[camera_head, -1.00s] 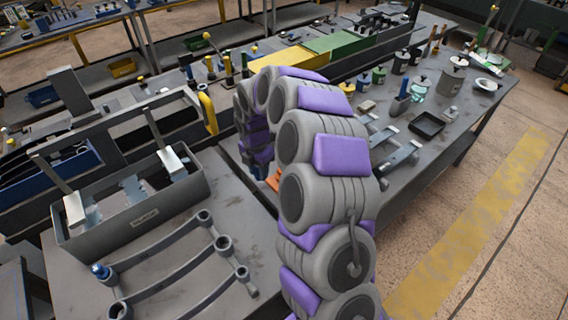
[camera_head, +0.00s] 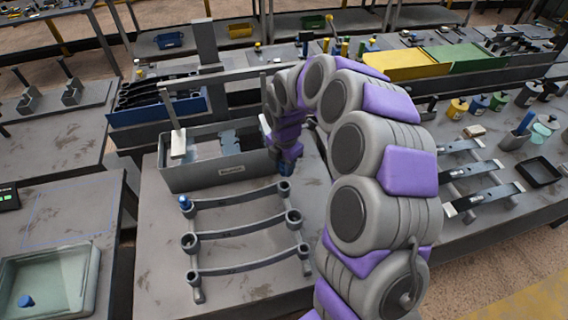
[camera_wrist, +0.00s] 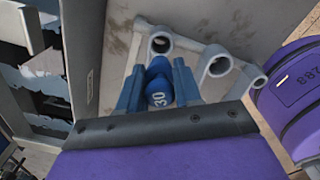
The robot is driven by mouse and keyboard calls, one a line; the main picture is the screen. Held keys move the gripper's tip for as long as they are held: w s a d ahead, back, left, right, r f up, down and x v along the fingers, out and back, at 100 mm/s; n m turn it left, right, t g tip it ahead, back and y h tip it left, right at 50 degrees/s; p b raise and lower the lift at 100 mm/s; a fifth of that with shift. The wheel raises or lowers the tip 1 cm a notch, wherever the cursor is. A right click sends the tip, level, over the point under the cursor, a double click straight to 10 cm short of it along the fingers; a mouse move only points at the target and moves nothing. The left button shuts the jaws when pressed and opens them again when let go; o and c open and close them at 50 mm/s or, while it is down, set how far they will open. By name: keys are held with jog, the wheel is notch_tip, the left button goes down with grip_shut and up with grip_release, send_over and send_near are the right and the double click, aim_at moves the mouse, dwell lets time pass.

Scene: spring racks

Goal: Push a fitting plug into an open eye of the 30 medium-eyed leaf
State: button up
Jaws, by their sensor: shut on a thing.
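My gripper (camera_head: 289,152) is shut on a blue plug (camera_wrist: 159,93) marked "30", its blue fingers on both sides. The plug is just above and behind the right end of the back leaf (camera_head: 236,198). That leaf's right eye (camera_head: 283,187) looks open; its left eye holds a blue plug (camera_head: 185,202). The middle leaf (camera_head: 240,230) and front leaf (camera_head: 248,264) lie in front, with open-looking eyes at both ends. In the wrist view, several open eyes (camera_wrist: 217,65) lie beyond the plug. No leaf marking is readable.
A grey bin (camera_head: 205,177) stands just behind the leaves. A glass-like tray (camera_head: 92,285) at the left holds another blue plug (camera_head: 26,301). The right bench carries separate leaves (camera_head: 485,200), a black tray (camera_head: 539,172) and several pots.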

jog(key=shift+d+r+p, duration=0.1)
jog(key=shift+d+p, duration=0.1)
jog(key=shift+p, duration=0.2)
jog(key=shift+a+f, duration=0.2)
jog(key=shift+f, duration=0.45)
jog(key=shift+a+f, duration=0.15)
jog(key=shift+f, duration=0.45)
jog(key=shift+d+f, duration=0.15)
jog(key=shift+f, duration=0.55)
jog(key=shift+d+f, duration=0.1)
jog(key=shift+f, duration=0.6)
jog(key=shift+a, duration=0.15)
jog(key=shift+s+p, duration=0.1)
jog(key=shift+p, duration=0.85)
jog(key=shift+f, duration=1)
jog(key=o, duration=1.5)
jog(key=shift+c, duration=0.2)
